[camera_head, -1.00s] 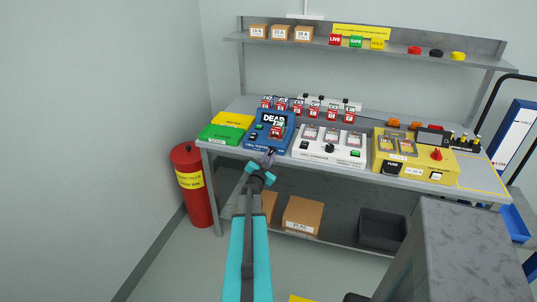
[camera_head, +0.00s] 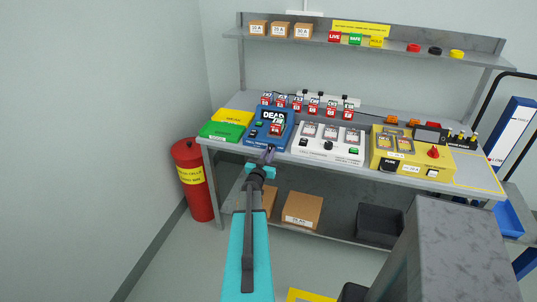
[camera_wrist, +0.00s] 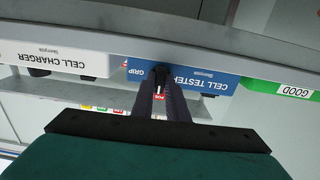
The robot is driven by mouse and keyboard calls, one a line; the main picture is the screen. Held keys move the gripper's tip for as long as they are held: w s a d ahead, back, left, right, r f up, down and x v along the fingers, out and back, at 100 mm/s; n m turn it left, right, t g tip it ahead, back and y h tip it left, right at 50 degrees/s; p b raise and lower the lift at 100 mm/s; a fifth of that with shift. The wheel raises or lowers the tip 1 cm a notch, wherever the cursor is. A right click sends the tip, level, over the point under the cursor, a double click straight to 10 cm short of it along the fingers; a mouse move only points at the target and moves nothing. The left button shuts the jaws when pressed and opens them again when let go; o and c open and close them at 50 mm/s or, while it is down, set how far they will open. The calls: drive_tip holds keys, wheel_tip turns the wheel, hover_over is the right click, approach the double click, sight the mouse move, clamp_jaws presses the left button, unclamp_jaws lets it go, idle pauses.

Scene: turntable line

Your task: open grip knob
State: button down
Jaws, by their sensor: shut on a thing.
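The blue cell tester (camera_head: 262,139) stands near the front left of the bench, with a display reading DEAD. In the wrist view its blue front face (camera_wrist: 205,84) appears upside down, with a GRIP label. The dark grip knob (camera_wrist: 160,73) sits on that face beside the label. My gripper (camera_head: 268,155) is at the tester's front edge. In the wrist view my gripper (camera_wrist: 161,84) reaches the knob, its two dark fingers shut on the knob's sides. The knob is too small and covered to make out in the head view.
A green tray marked GOOD (camera_head: 222,133) and a yellow tray (camera_head: 232,116) lie left of the tester. The white cell charger (camera_head: 327,155) stands close on its right, then a yellow unit (camera_head: 410,163). A red cylinder (camera_head: 197,190) stands left of the bench.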

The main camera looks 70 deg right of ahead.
drive_tip(key=shift+s+d+r, duration=0.1)
drive_tip(key=shift+r, duration=0.1)
drive_tip(key=c, duration=2)
unclamp_jaws()
drive_tip(key=shift+f, duration=0.1)
drive_tip(key=shift+f, duration=0.1)
drive_tip(key=shift+s+a+b, duration=0.2)
drive_tip(key=shift+a+b, duration=0.75)
drive_tip(key=shift+a, duration=2.55)
drive_tip(key=shift+s+a+b, duration=0.2)
drive_tip(key=shift+a+b, duration=0.7)
drive_tip(key=shift+a, duration=2.55)
